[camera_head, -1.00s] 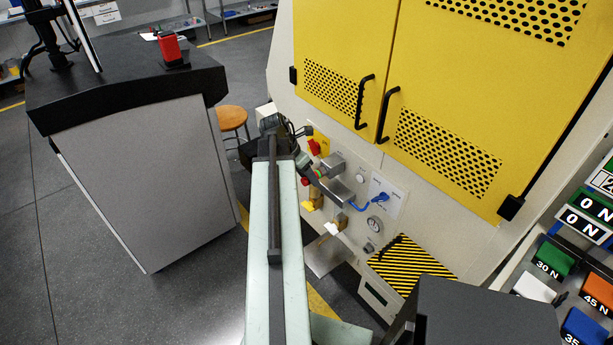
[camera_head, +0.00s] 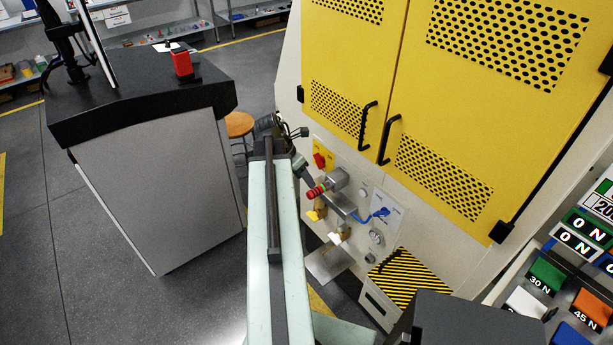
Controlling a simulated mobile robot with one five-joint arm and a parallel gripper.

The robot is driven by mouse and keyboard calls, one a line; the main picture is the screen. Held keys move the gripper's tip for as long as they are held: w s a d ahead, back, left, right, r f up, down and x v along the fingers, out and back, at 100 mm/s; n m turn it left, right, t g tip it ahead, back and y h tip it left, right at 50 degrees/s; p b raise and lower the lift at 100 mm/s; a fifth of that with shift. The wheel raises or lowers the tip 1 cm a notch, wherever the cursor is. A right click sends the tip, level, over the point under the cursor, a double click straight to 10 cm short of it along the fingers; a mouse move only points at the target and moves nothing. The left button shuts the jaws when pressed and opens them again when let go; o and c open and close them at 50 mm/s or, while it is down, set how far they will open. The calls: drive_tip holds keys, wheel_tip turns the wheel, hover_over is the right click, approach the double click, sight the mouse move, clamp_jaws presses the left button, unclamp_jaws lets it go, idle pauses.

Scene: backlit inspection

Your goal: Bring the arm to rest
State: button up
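My arm (camera_head: 278,250) reaches forward from the bottom middle of the view, with a pale green link and a dark bar on top. Its dark far end with my gripper (camera_head: 303,172) is near the panel of the yellow-doored machine. The gripper is small and partly hidden by the arm's end, and I cannot tell whether its fingers are open or shut. No held object can be made out. A red-tipped grey fixture (camera_head: 318,190) on the panel shows just below and right of it.
The yellow doors (camera_head: 400,90) with black handles stand to the right. Below are a blue lever (camera_head: 378,214), a gauge (camera_head: 376,237) and a striped box (camera_head: 408,278). A black-topped cabinet (camera_head: 150,105) with a red object (camera_head: 182,65) stands left. A stool (camera_head: 239,124) is behind.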

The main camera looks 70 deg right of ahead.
drive_tip(key=shift+f, duration=0.1)
idle(0.6)
drive_tip(key=w+a+n+t+h, duration=0.1)
drive_tip(key=w+a+n, duration=0.2)
drive_tip(key=w+a, duration=0.8)
drive_tip(key=w+a+n+t, duration=0.1)
drive_tip(key=w+a+n, duration=0.2)
drive_tip(key=w+a, duration=0.8)
drive_tip(key=w+a+f+m+t+y, duration=0.1)
drive_tip(key=w+a+t, duration=0.1)
drive_tip(key=w+a, duration=1.25)
drive_tip(key=s+a+f+m+y, duration=0.1)
drive_tip(key=a+m+y, duration=0.2)
drive_tip(key=a+m, duration=1.3)
drive_tip(key=a, duration=0.4)
drive_tip(key=shift+s+a+m, duration=0.35)
drive_tip(key=shift+s+m, duration=0.05)
